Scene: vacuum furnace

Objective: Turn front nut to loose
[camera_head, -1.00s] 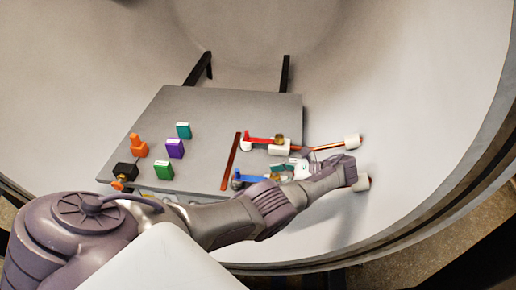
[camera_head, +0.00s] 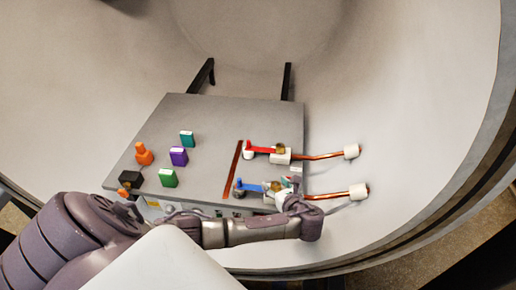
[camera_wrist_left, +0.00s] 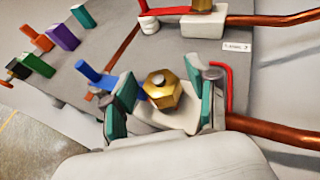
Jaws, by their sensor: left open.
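The front nut, a brass hexagonal nut (camera_wrist_left: 162,90), sits on a white block at the end of the blue lever (camera_head: 252,187). In the left wrist view the blue lever (camera_wrist_left: 95,77) runs off to the left of the nut. My left gripper (camera_wrist_left: 160,97) is open, with one teal-padded finger on each side of the nut. Gaps seem to show between the pads and the nut, but contact is hard to judge. In the head view my left gripper (camera_head: 282,193) is small and partly hides the nut. My right gripper is not in view.
A red lever (camera_head: 262,147) with its own brass nut (camera_head: 280,149) lies behind the blue one. Copper pipes (camera_head: 322,156) run right to the curved furnace wall. Coloured blocks (camera_head: 178,156) stand on the left of the grey plate (camera_head: 215,115).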

